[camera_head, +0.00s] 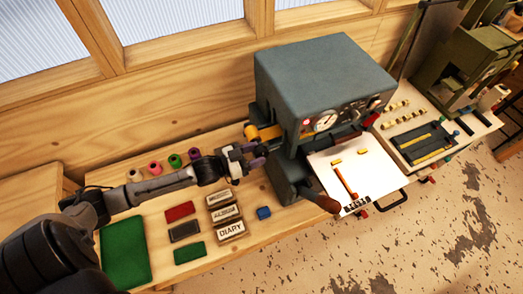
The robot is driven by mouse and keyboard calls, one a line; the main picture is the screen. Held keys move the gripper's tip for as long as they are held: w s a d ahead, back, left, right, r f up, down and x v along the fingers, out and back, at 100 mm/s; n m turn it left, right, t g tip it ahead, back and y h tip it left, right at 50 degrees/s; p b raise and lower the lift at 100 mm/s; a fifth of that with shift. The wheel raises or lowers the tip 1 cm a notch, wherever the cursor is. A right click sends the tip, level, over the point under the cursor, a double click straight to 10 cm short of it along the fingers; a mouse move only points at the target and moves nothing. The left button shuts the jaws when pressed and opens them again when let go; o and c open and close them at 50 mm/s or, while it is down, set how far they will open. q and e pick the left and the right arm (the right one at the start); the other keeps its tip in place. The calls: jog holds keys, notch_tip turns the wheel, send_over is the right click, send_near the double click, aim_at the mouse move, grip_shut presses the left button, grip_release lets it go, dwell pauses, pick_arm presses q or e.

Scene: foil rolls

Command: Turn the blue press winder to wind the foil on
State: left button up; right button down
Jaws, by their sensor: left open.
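The blue-grey press (320,75) stands on the wooden bench with a gauge and knobs on its front. A yellow-orange roll (268,132) sits on the press's left side; I take it to be at the winder, but the winder's own shape is hard to make out. My left gripper (256,156) is open beside the press's left side, just below and left of that roll. Its fingertips are small and partly merge with the dark press frame, so I cannot tell whether they touch anything. My right gripper is not in view.
Several coloured foil spools (175,160) stand at the back of the bench. A white tray (372,170) projects from the press. A green press (465,65) stands right.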

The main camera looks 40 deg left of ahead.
pick_arm(q)
jog(key=shift+x, duration=1.1)
